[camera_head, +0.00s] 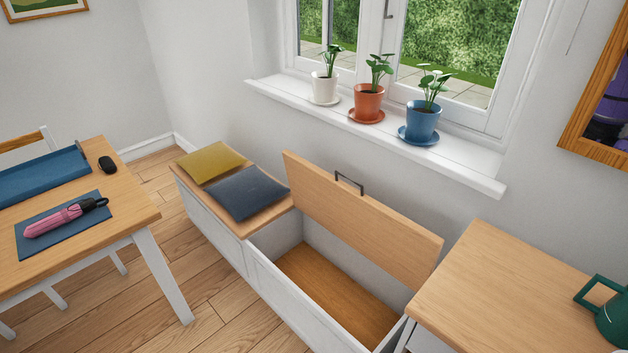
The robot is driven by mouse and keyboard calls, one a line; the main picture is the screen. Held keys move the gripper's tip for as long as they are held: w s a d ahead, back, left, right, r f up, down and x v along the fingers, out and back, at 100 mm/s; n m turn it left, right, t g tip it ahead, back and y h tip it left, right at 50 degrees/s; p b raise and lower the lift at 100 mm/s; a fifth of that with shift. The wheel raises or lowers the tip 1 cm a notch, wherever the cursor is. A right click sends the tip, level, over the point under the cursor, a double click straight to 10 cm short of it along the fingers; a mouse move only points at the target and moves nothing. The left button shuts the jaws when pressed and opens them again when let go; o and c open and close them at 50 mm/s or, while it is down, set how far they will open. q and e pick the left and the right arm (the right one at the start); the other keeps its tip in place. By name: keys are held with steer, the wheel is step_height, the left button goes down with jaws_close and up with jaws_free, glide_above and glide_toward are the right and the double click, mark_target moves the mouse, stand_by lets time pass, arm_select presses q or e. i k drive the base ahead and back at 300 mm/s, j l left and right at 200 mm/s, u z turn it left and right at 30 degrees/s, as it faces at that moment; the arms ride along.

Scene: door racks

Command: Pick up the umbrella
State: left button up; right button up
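A pink folded umbrella (58,220) with a black handle lies on a dark blue mat (88,231). The mat is on the wooden table (120,192) at the left of the head view. The umbrella's handle end points right, toward the table's right side. Neither of my grippers shows in this view, and nothing touches the umbrella.
A blue tray (42,180) and a black mouse (106,164) share the table. A storage bench with an open lid (365,215) stands below the window. Potted plants line the sill (460,170).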

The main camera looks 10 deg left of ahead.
mark_target(50, 222)
steer(key=u, duration=1.85)
steer(key=i+l, duration=0.15)
steer(key=i, duration=0.4)
steer(key=i+l, duration=0.15)
steer(key=i, duration=0.4)
steer(key=i+l, duration=0.15)
steer(key=i, duration=0.4)
